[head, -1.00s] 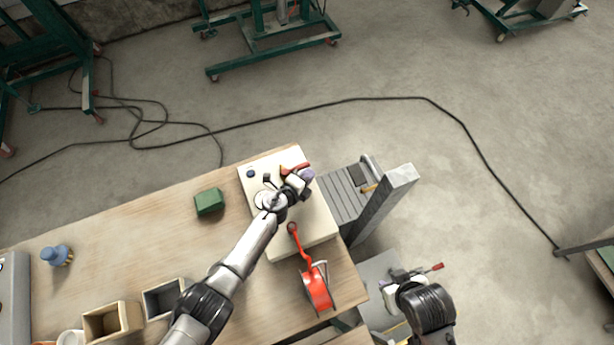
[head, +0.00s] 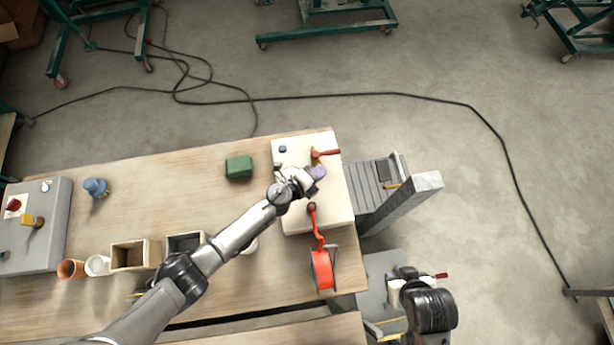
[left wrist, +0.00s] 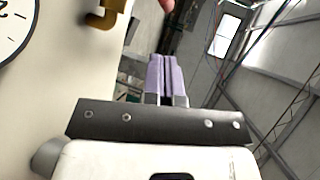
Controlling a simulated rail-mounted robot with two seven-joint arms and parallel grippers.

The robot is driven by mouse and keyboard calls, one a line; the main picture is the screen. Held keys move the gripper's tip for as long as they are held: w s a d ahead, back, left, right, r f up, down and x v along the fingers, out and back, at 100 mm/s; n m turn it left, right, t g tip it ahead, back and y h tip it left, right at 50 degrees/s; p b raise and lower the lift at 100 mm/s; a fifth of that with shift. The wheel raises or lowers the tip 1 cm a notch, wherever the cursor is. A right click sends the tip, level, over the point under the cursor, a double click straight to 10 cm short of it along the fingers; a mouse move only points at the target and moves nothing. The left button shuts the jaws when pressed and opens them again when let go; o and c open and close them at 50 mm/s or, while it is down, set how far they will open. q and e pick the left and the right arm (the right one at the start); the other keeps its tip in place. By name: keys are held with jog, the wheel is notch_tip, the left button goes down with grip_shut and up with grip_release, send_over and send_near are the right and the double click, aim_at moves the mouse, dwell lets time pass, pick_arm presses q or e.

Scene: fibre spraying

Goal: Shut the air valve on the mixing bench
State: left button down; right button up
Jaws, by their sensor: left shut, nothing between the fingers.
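The air valve (head: 316,157) has a brass body and a red lever (head: 329,153) pointing right; it sits on the cream panel (head: 325,212) at the bench's right end. My left gripper (head: 318,172), with purple fingers, is just below the lever, apart from it as far as I can tell. In the left wrist view its fingers (left wrist: 165,80) are together and empty; a brass part (left wrist: 102,14) and a red tip (left wrist: 167,4) show at the top edge. My right gripper (head: 398,284) is low beside the bench; its jaws are unclear.
A red-orange reel-like tool (head: 321,268) stands at the panel's front edge. A green block (head: 239,167), open wooden boxes (head: 132,254) and a grey control box (head: 32,240) are on the bench (head: 160,190). A grey upright post (head: 405,205) stands just right of the panel.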

pick_arm(q)
jog(key=shift+p+v, duration=0.45)
jog(key=shift+v, duration=2.4)
jog(key=shift+d, duration=0.1)
